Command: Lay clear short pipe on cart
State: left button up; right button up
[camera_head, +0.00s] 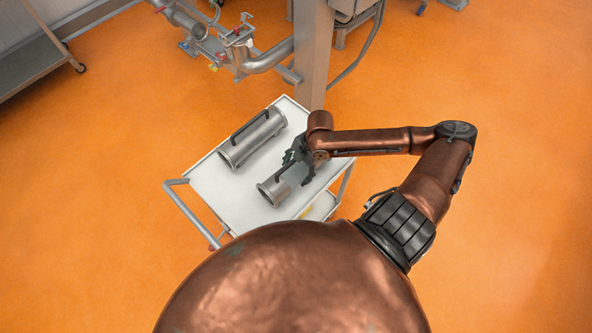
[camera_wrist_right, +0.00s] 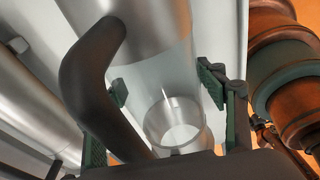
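The clear short pipe (camera_head: 273,190) lies on the white top of the cart (camera_head: 222,196), its near metal ring showing and its far part hidden under my right gripper (camera_head: 299,168). In the right wrist view, the clear pipe wall (camera_wrist_right: 152,75) and a metal end ring (camera_wrist_right: 174,122) show below the gripper. The pipe's dark curved handle (camera_wrist_right: 92,75) passes between the fingers. My right gripper (camera_wrist_right: 165,110) has its green-padded fingers spread wide, with gaps beside the handle. My left gripper is not in view.
A longer metal pipe with a black handle (camera_head: 252,139) lies on the cart's left side, close beside. A steel column (camera_head: 313,55) and pipework with valves (camera_head: 240,50) stand behind the cart. The orange floor to the right is clear.

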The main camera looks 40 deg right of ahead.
jog(key=o, duration=0.4)
jog(key=p+v, duration=0.2)
jog(key=v, duration=1)
jog(key=shift+w, duration=0.1)
